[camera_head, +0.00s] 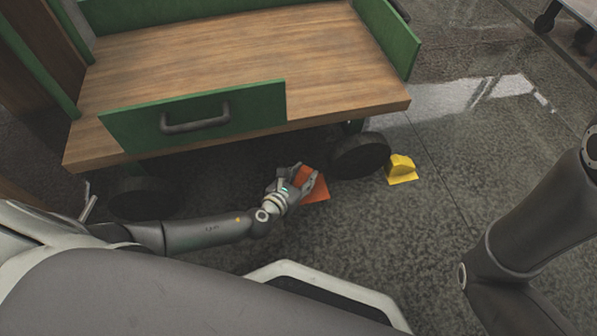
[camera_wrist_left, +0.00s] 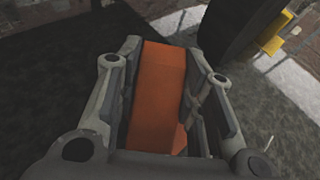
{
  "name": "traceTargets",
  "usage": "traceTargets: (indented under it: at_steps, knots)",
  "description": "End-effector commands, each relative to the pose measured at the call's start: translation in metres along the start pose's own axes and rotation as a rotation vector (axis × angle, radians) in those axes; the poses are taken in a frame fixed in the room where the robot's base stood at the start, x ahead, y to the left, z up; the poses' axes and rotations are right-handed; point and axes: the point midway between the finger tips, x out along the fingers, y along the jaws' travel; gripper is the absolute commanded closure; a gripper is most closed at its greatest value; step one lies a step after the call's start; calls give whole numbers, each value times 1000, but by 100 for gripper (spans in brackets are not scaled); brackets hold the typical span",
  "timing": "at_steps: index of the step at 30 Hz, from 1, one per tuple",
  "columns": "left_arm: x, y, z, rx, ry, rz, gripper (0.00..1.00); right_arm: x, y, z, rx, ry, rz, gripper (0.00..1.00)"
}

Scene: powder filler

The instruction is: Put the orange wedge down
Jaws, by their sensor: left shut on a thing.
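The orange wedge (camera_head: 314,188) is near the grey floor, just left of the cart's front right wheel (camera_head: 360,156). My left gripper (camera_head: 304,182) is shut on the wedge. In the left wrist view the orange wedge (camera_wrist_left: 157,92) lies between both fingers of my left gripper (camera_wrist_left: 165,75). I cannot tell whether the wedge touches the floor. My right gripper is not in view; only part of my right arm shows at the right.
A wooden cart (camera_head: 240,62) with green panels stands over the wheels. A yellow wedge (camera_head: 401,170) sits on the floor against the right side of the wheel. The floor (camera_head: 400,240) in front and to the right is clear.

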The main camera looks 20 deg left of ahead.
Motion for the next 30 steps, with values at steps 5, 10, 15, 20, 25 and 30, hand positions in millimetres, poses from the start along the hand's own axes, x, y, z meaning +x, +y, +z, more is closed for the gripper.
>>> traceTargets:
  at_steps: [5,10,15,20,25,30]
  knots:
    - [-1,-2,1,0,-1,0,92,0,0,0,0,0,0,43]
    - [1,-1,-2,0,-1,0,92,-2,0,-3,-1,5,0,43]
    - [1,-1,-3,0,-1,0,49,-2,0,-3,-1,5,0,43]
    - [1,-1,-3,0,-1,0,43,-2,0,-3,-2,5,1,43]
    - [1,-1,-2,0,-1,0,43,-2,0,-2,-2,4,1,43]
    - [-7,-1,2,1,2,0,43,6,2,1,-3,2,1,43]
